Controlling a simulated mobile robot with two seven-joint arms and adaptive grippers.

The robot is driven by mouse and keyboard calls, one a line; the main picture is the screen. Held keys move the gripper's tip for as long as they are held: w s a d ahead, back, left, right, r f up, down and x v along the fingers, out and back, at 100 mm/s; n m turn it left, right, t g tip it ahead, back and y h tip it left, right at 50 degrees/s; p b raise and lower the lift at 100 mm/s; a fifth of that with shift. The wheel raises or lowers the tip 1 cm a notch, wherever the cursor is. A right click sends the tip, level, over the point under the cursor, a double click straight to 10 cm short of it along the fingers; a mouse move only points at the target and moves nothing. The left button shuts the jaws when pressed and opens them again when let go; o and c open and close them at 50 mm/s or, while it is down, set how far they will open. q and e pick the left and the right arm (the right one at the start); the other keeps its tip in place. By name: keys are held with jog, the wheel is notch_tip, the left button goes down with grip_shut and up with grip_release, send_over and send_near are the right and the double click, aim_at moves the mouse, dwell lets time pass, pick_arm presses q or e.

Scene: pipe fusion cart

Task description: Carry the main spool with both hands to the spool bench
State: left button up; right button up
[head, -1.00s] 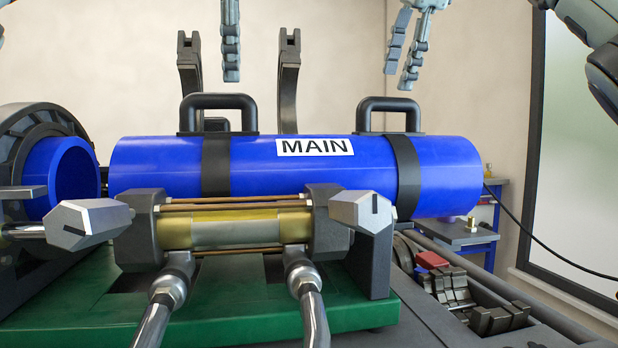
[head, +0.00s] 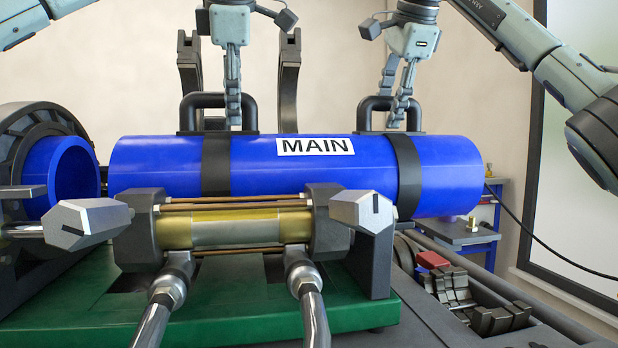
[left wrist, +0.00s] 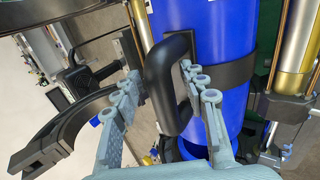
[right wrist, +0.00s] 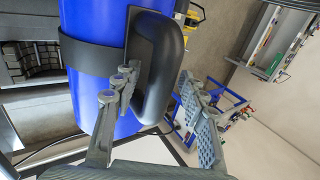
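The main spool (head: 270,165) is a blue pipe labelled MAIN, lying level behind the brass cylinder of the fusion machine. It has two black bands, each with a black handle on top. My left gripper (head: 233,118) is at the left handle (head: 190,100). In the left wrist view its open fingers (left wrist: 160,92) stand on either side of that handle (left wrist: 160,85). My right gripper (head: 397,115) is at the right handle (head: 368,104). In the right wrist view its open fingers (right wrist: 155,92) straddle that handle (right wrist: 158,70). The spool bench cannot be made out with certainty.
A black clamp ring with a blue pipe end (head: 65,170) is left of the spool. Two dark upright jaws (head: 288,80) stand behind it. A blue-framed bench (head: 470,235) is at the right back.

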pick_arm(q)
grip_shut()
pick_arm(e)
grip_shut()
